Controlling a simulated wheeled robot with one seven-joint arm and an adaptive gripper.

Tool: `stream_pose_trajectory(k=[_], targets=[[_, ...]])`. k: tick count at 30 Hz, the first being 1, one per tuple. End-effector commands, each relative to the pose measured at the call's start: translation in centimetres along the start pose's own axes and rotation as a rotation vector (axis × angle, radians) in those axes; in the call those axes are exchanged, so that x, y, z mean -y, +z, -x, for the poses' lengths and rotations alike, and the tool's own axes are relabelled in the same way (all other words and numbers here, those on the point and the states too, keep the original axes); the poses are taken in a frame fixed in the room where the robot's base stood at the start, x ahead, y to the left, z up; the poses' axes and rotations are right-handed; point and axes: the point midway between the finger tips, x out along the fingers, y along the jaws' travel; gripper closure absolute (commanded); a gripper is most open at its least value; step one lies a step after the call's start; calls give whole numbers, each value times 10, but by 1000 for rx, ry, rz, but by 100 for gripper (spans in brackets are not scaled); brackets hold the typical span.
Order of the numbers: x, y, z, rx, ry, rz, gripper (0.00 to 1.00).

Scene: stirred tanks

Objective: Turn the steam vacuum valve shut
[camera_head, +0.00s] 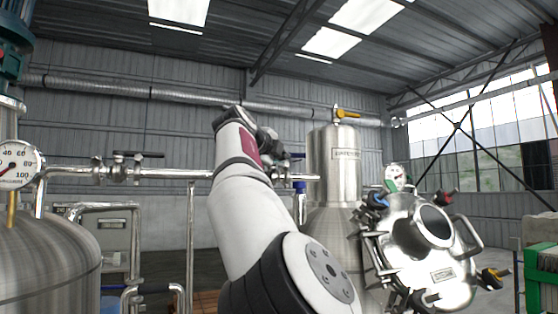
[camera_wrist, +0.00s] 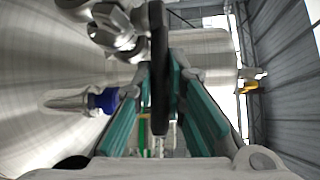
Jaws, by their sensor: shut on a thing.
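My gripper (camera_wrist: 161,72) shows in the wrist view, with its teal finger pads on both sides of a black valve lever (camera_wrist: 159,110). It is shut on this lever. The metal valve body (camera_wrist: 115,28) is at the upper left of the wrist view, close beside the lever. In the head view my arm reaches up to the pipe run, and its forearm and wrist hide most of the gripper and the gripped valve. No label naming the valve can be read.
Another black-lever valve (camera_head: 130,156) sits on the pipe at left. A tall steel tank (camera_head: 335,160) with a yellow-handled valve (camera_head: 345,113) stands right of my arm. A tilted vessel (camera_head: 415,255) with clamps is at the right. A gauge (camera_head: 17,164) tops the left tank.

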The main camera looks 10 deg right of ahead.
Motion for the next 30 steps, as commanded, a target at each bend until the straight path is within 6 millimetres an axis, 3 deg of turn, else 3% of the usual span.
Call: stream_pose_trajectory(k=[2, 3, 4, 17, 30], targets=[[-3, -2, -2, -8, 8, 3, 100], [-3, -2, -2, -8, 8, 3, 81], [-3, -2, -2, -7, 7, 2, 79], [-1, 0, 5, -1, 4, 0, 79], [-1, 1, 53, 1, 5, 0, 79]])
